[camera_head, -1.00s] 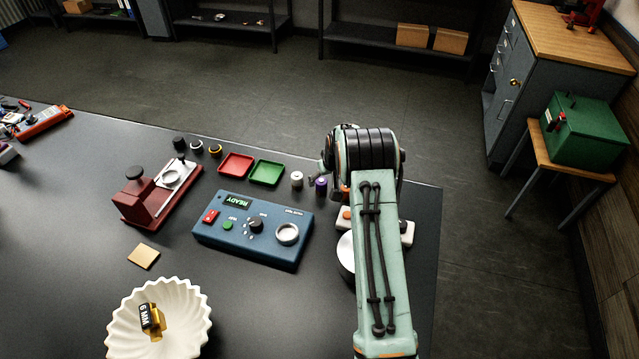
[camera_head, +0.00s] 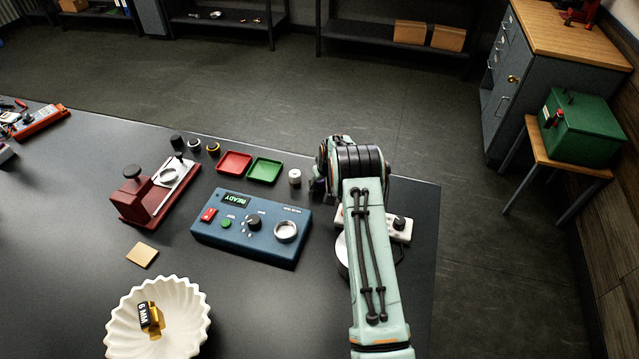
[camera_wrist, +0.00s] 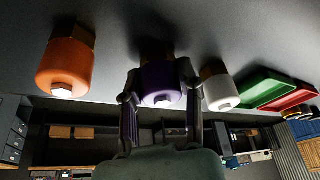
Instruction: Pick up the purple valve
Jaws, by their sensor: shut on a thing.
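The purple valve (camera_wrist: 161,84) is between the two fingers of my gripper (camera_wrist: 158,100) in the wrist view. The fingers press on its sides, and its upper part meets the dark table surface in this inverted view. In the head view the purple valve is mostly hidden by my arm, with my gripper around it just right of the white valve (camera_head: 294,177). In the wrist view the white valve (camera_wrist: 220,88) stands close beside the right finger. An orange valve (camera_wrist: 66,66) stands apart on the left.
Green (camera_head: 264,171) and red (camera_head: 234,162) trays lie left of the valves. A blue control box (camera_head: 251,228) sits in front of them. A red press-like fixture (camera_head: 150,195) and a white fluted bowl (camera_head: 190,323) are further left. A white box with a black knob (camera_head: 399,223) is partly behind my arm.

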